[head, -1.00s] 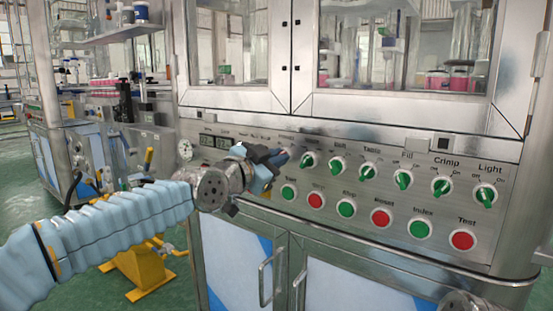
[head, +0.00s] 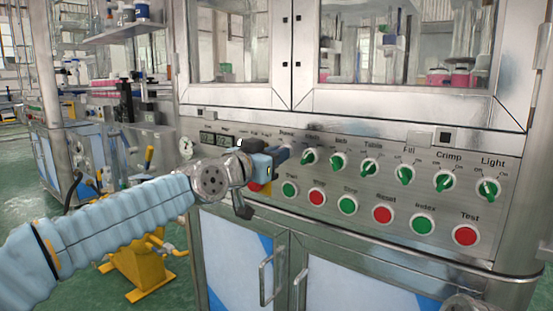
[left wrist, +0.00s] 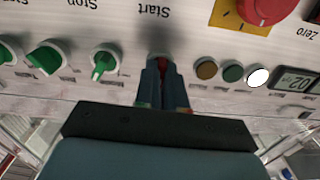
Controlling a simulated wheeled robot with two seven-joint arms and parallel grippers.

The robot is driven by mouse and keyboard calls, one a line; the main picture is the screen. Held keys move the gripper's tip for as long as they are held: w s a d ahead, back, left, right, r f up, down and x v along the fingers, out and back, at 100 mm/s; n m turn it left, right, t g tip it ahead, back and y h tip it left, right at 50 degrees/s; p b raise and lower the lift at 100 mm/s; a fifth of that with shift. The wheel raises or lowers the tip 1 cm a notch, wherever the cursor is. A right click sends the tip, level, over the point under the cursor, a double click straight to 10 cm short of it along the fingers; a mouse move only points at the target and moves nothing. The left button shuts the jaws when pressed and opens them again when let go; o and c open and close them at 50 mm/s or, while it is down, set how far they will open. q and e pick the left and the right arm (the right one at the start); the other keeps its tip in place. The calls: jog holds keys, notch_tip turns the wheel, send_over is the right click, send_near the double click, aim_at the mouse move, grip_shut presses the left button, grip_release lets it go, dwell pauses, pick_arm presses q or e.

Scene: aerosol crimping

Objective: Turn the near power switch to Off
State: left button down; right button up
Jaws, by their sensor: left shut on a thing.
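The power switch (left wrist: 163,63) shows only as a bit of red between my left gripper's fingers in the left wrist view. In the head view it is covered by the gripper, under the Power label at the left end of the knob row. My left gripper (left wrist: 163,88) is shut on it, fingers pointing at the panel; in the head view the gripper (head: 281,154) reaches the panel from the left. Which way the switch points cannot be told. My right gripper is not in view.
Green knobs (head: 309,158) run right of the switch, with green and red buttons (head: 317,196) below. A red mushroom button (left wrist: 262,10) on a yellow plate, small lamps (left wrist: 232,73) and a display (left wrist: 297,81) are close by. Cabinet doors with a handle (head: 266,282) lie below.

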pick_arm(q)
jog(key=shift+n, duration=3.2)
jog(key=c, duration=1.2)
grip_release()
jog(key=shift+a, duration=0.1)
